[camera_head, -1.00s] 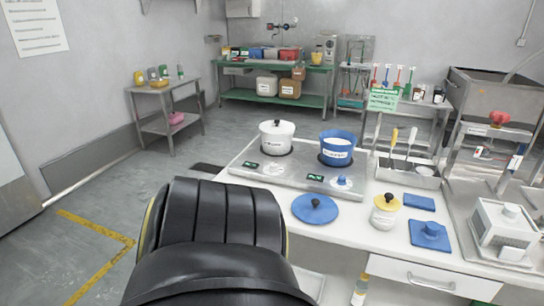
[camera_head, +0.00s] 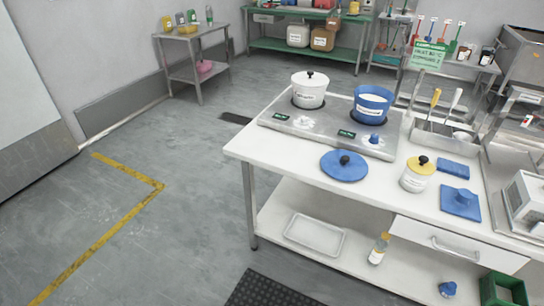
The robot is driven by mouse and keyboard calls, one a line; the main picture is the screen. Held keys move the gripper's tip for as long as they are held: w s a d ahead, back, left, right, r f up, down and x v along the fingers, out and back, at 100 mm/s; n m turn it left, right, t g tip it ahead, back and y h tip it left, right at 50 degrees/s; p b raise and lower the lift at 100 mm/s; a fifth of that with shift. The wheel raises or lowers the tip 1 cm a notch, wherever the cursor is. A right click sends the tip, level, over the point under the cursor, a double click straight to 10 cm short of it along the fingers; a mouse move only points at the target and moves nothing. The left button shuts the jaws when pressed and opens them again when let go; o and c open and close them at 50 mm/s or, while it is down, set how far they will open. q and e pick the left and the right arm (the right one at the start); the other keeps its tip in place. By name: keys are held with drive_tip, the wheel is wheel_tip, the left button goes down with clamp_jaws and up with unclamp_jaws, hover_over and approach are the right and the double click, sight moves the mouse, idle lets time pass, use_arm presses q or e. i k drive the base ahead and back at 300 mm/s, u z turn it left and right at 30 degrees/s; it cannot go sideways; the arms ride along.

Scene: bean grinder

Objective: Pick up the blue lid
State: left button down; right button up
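The blue lid (camera_head: 344,166) is a round flat disc with a dark knob. It lies on the white counter (camera_head: 290,160), in front of the stove plate. A blue pot (camera_head: 373,103) with white contents stands open on the right side of the stove. A white pot (camera_head: 309,90) with its own lid and dark knob stands on the left side. Neither of my grippers shows in the head view now.
A white jar with a yellow lid (camera_head: 418,173), a blue cloth (camera_head: 453,169) and a blue square piece (camera_head: 460,203) lie right of the blue lid. A tray (camera_head: 315,234) and bottle (camera_head: 378,248) are on the lower shelf. Floor at left is free.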

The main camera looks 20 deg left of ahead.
sight(341, 165)
drive_tip(key=u, duration=0.3)
drive_tip(key=i, duration=1)
